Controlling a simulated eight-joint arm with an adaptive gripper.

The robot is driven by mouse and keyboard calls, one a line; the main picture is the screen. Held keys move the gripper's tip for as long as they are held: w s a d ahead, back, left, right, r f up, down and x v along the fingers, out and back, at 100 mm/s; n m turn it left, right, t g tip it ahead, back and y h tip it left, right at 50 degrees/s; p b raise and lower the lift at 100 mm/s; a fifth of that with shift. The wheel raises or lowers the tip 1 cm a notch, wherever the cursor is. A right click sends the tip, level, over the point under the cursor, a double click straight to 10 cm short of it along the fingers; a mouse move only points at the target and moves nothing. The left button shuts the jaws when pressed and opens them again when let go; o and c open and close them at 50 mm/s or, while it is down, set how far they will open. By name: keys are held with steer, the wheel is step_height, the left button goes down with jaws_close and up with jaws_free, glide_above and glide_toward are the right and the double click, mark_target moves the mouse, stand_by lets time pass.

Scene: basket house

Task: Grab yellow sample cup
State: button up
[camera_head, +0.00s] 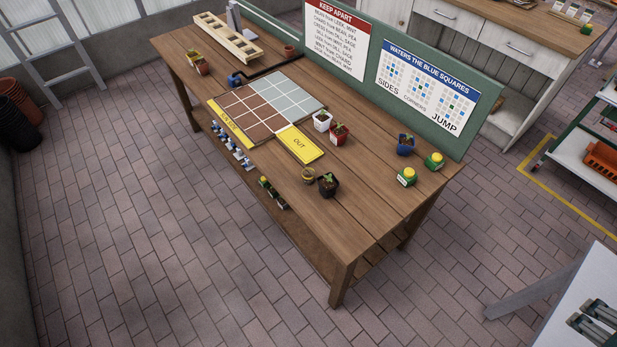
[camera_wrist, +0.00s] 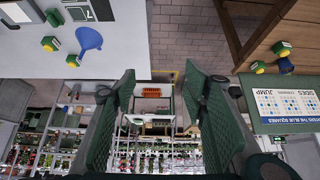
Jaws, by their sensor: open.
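Two green containers with yellow tops, a nearer one (camera_head: 406,177) and a farther one (camera_head: 434,160), stand near the bench's right end. I cannot tell for sure which is the sample cup. In the wrist view, my gripper (camera_wrist: 160,72) is open and empty, its two green fingers wide apart, away from the bench. Similar yellow-and-green containers show on a white surface (camera_wrist: 110,45) at upper left, one of them near the edge (camera_wrist: 47,43).
A blue funnel (camera_wrist: 89,39) lies on the white surface. A green sign panel (camera_head: 370,90) backs the bench.

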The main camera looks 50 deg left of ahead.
steer(key=w+a+r+n+g+y, duration=0.1)
steer(key=w+a+n, duration=0.3)
steer(key=a, duration=0.5)
steer(key=w+a+r+n+g+y, duration=0.1)
steer(key=w+a, duration=0.5)
steer(key=a, duration=0.2)
steer(key=w+a+f+n+g, duration=0.2)
steer(key=a+f+n, duration=0.15)
steer(key=a, duration=1.15)
steer(key=w+a+f+n+g, duration=0.1)
steer(key=a+f+n, duration=0.25)
steer(key=a, duration=1.25)
steer(key=s+a+f+n, duration=0.1)
steer(key=s+a+f, duration=0.4)
steer(key=a, duration=0.4)
steer(key=s+a+f+n+g+h, duration=0.1)
steer(key=s+a+f+n, duration=0.1)
steer(key=s+a+f, duration=0.4)
steer(key=s+a+f+n+h, duration=0.1)
steer(key=s+a+f, duration=0.4)
steer(key=a, duration=0.9)
steer(key=shift+s+a+f+n+g, duration=0.15)
steer(key=shift+f+n+g, duration=0.1)
steer(key=shift+f, duration=0.55)
steer(key=shift+s+f+n+g, duration=0.15)
steer(key=shift+f+n, duration=0.1)
steer(key=shift+f, duration=0.55)
